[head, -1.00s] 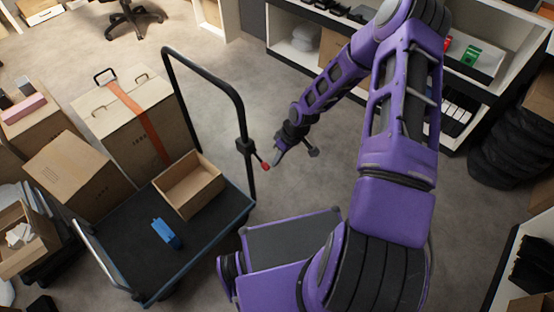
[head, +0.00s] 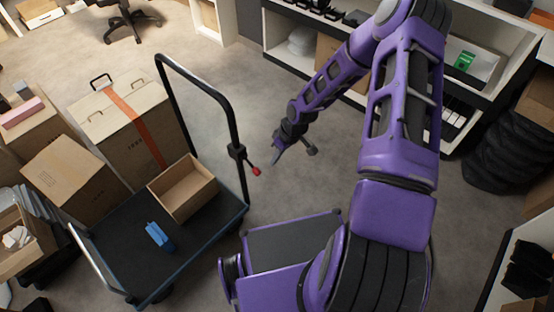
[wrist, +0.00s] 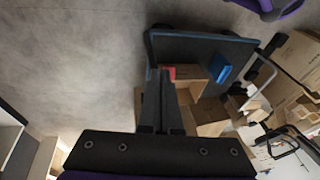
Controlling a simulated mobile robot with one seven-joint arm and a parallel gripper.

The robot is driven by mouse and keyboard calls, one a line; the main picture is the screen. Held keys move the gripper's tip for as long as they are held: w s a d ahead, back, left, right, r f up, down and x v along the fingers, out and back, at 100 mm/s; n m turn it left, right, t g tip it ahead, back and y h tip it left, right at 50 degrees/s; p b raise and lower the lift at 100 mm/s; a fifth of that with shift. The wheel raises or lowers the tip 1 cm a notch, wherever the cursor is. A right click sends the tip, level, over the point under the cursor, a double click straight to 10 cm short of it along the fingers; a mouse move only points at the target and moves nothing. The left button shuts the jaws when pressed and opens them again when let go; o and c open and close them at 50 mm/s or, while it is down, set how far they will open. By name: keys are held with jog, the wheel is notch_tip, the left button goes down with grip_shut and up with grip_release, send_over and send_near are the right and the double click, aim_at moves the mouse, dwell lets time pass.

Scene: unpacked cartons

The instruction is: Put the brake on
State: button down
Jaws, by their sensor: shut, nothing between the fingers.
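The brake lever with a red knob (head: 256,171) sticks out from a black clamp on the upright handle of the platform cart (head: 197,232), pointing down to the right. My gripper (head: 276,160) is shut and empty. In the head view it is just right of the knob, with a small gap of floor showing between them. In the wrist view the shut fingertips (wrist: 161,72) appear beside the red knob (wrist: 169,73), partly covering the lever. I cannot tell from this view whether they touch.
The cart deck carries an open cardboard box (head: 184,190) and a blue object (head: 159,236). Taped cartons (head: 132,120) stand behind and left of the cart. A low shelf (head: 300,55) stands at the back. The floor right of my gripper is clear.

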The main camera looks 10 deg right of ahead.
jog(key=s+d+r+p, duration=0.1)
jog(key=s+d+r, duration=0.3)
jog(key=s+d, duration=0.2)
jog(key=shift+s+d+r, duration=0.15)
jog(key=shift+d, duration=0.3)
